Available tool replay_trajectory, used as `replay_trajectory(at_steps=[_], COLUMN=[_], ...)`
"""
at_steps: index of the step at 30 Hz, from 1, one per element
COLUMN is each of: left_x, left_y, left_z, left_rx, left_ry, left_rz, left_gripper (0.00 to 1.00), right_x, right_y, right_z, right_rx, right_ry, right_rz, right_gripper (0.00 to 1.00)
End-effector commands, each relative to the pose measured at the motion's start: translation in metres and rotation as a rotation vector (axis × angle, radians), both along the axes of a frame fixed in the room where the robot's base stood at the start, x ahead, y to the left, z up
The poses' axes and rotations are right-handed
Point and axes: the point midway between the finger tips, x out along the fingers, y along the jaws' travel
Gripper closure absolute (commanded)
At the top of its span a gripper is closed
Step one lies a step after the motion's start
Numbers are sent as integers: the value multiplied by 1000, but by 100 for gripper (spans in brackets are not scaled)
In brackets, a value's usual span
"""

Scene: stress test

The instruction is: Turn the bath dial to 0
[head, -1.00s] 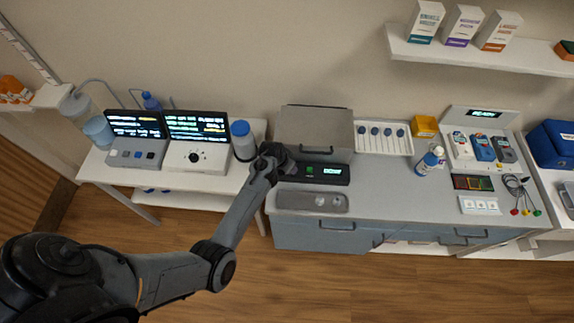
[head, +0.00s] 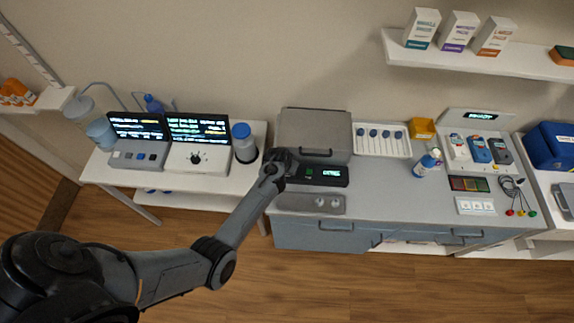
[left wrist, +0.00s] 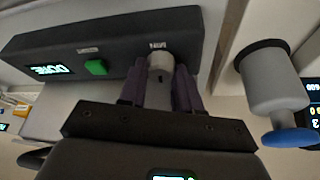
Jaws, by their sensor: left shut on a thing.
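The water bath (head: 312,130) is a grey lidded box at the back left of the counter. Its dark control panel (head: 335,176) has a lit display and a green button, which also shows in the left wrist view (left wrist: 96,67). The display (left wrist: 52,70) is too small to read surely. The grey bath dial (left wrist: 160,62) sits at one end of the panel, under a small label. My left gripper (left wrist: 160,88) has its dark fingers on both sides of the dial, shut on it. In the head view my left gripper (head: 277,161) hides the dial. My right gripper is not in view.
A grey tray (head: 310,203) lies in front of the panel. A blue-capped grey container (head: 244,143) and lit instruments (head: 198,141) stand left of my gripper. A white rack of blue-topped items (head: 382,138) is right of the bath. The middle of the counter is clear.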

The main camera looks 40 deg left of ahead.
Motion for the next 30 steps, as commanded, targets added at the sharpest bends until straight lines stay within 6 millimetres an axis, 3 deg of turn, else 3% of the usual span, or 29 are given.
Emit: replay_trajectory(at_steps=[4,15,30], left_x=[0,2,2], left_y=[-2,-2,-3], left_z=[2,0,0], left_rx=[-1,0,-1], left_ry=[2,0,0], left_rz=[126,387,499], left_gripper=[98,98,98], right_x=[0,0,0], right_y=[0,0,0], right_z=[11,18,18], right_rx=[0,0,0], right_ry=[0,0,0], right_rz=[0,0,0], right_gripper=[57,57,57])
